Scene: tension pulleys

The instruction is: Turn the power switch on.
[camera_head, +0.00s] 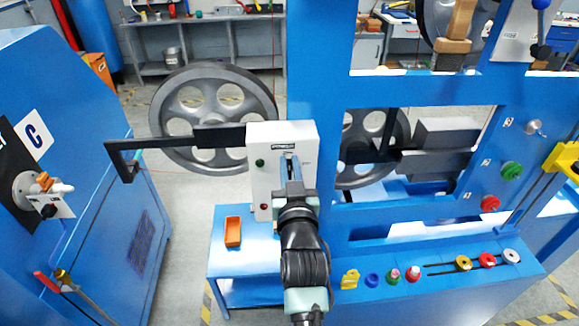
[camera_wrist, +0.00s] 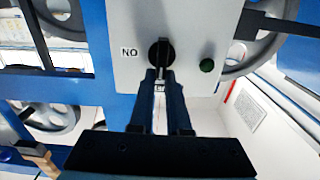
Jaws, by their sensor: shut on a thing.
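The power switch is a black rotary knob (camera_wrist: 160,48) on the face of a white control box (camera_wrist: 118,70); its handle looks upright in the wrist view. A label reading NO in that view sits to its left. My gripper (camera_wrist: 161,78) has its fingers close together on the knob's handle. In the head view my gripper (camera_head: 291,172) reaches up to the front of the white box (camera_head: 265,185), and it hides the knob there. A dark green lamp (camera_wrist: 207,65) is beside the knob, and a red one (camera_head: 263,206) sits lower on the box.
A blue frame (camera_head: 330,50) stands right of the box, with large grey wheels (camera_head: 213,105) behind. A black bar (camera_head: 180,140) sticks out left of the box. Below are an orange tray (camera_head: 233,232) on a blue stand and several coloured knobs (camera_head: 413,273) on a blue ledge.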

